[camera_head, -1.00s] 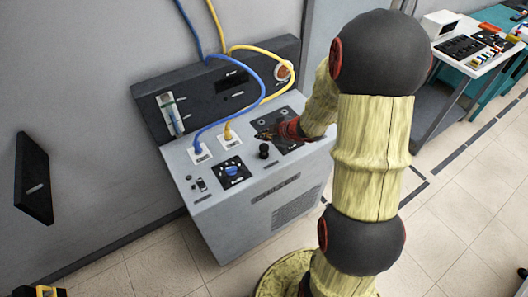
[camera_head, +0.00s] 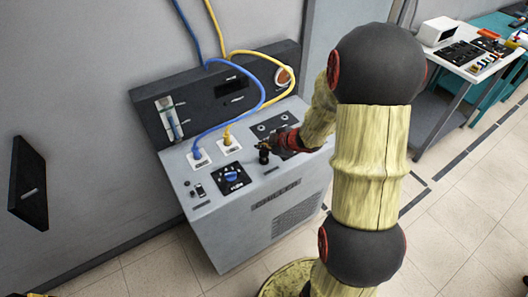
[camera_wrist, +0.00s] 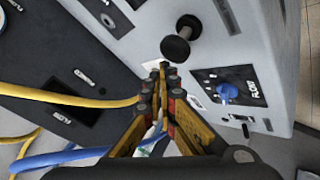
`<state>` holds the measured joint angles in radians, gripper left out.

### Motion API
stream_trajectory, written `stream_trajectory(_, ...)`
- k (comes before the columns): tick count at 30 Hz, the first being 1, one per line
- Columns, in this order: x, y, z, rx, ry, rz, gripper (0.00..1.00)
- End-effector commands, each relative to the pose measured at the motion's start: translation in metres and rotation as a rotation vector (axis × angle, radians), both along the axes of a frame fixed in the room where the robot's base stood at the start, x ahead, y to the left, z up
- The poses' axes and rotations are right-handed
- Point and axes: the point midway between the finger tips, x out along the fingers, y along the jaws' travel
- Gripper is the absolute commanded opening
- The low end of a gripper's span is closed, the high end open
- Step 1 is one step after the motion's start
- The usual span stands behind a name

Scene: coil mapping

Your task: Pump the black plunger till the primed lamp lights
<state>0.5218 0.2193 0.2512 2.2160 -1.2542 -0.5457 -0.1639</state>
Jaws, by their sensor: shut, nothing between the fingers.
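The black plunger (camera_head: 263,157) stands on the sloping top of the grey console (camera_head: 215,213), near its front edge. In the wrist view its round black knob (camera_wrist: 187,28) and thicker black base show clearly. My gripper (camera_head: 266,146) is just behind the plunger in the head view and partly overlaps it. In the wrist view my gripper (camera_wrist: 163,68) has its fingertips together with nothing between them, close beside the plunger and apart from it. I cannot make out a lit primed lamp in either view.
A blue cable (camera_head: 262,88) and a yellow cable (camera_head: 290,66) arch over the console into sockets left of my gripper. A panel with a blue knob (camera_head: 232,175) lies left of the plunger. A dark upright panel (camera_head: 150,92) stands behind. A white bench (camera_head: 460,60) is far right.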

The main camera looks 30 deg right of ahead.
Motion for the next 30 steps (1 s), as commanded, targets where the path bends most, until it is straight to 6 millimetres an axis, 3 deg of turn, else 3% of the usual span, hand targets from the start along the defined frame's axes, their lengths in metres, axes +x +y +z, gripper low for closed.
stream_trajectory(30,-0.0001,-0.0001,-0.0086,0.001,0.0,-0.001,0.0)
